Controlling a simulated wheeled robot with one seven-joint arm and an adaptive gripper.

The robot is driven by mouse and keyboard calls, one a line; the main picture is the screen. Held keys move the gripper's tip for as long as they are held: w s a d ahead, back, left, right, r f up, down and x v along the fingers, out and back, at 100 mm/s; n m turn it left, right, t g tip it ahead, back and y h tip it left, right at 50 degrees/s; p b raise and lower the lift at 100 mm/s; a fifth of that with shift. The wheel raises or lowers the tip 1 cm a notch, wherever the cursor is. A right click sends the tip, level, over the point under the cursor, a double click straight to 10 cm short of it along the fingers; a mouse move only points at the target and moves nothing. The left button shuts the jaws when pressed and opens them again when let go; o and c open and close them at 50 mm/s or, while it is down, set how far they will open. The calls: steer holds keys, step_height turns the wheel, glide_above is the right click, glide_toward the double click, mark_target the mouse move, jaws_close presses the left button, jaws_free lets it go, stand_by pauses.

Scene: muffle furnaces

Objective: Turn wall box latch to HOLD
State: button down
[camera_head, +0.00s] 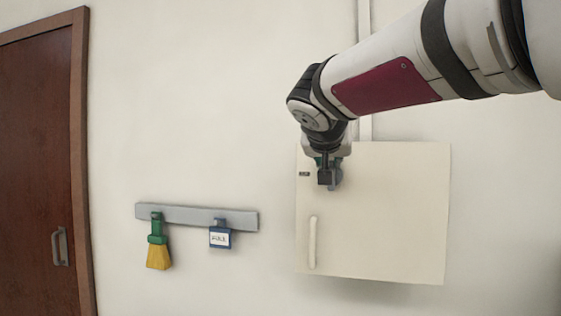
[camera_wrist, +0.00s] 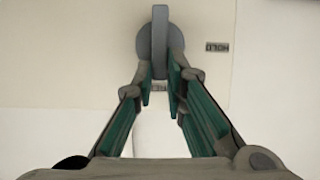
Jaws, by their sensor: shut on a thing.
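The wall box (camera_head: 390,215) is a cream cabinet on the wall at the right of the head view, with its door shut. Its latch (camera_wrist: 160,35) is a grey round knob with a straight raised bar, seen in the wrist view. The bar stands up and down in that view. A HOLD label (camera_wrist: 217,47) is right of the latch, upside down in that view. Another label (camera_wrist: 159,86) is partly hidden between my fingers. My gripper (camera_wrist: 160,80) is shut on the latch bar, one green-padded finger on each side. In the head view my gripper (camera_head: 328,178) covers most of the latch.
A long white handle (camera_head: 312,242) stands on the box door below my gripper. A grey wall rail (camera_head: 190,215) at left holds a green and yellow brush (camera_head: 158,245) and a blue tag (camera_head: 220,237). A brown door (camera_head: 40,160) is at far left.

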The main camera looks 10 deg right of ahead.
steer(key=n+h+b, duration=0.1)
steer(key=n+b, duration=0.1)
steer(key=a+f+n+h+b, duration=0.1)
steer(key=n+h+b, duration=0.1)
steer(key=w+a+n+h+b, duration=0.1)
steer(key=n+b, duration=0.1)
steer(key=shift+w+a+f+n+g+h, duration=0.1)
steer(key=shift+a+f+n+g+h, duration=0.15)
steer(key=shift+n+g+h, duration=0.15)
steer(key=n, duration=0.1)
steer(key=n+h+b, duration=0.1)
steer(key=f+n+b, duration=0.1)
steer(key=shift+w+a+h, duration=0.1)
steer(key=shift+a+h, duration=0.2)
steer(key=shift+h, duration=0.1)
steer(key=shift+a+f+n+t+h+b, duration=0.1)
steer(key=shift+f+n+t+h+b, duration=0.25)
steer(key=shift+n, duration=0.55)
steer(key=shift+f+n+t+h+b, duration=0.1)
steer(key=shift+n+t+h+b, duration=0.25)
steer(key=shift+n, duration=0.55)
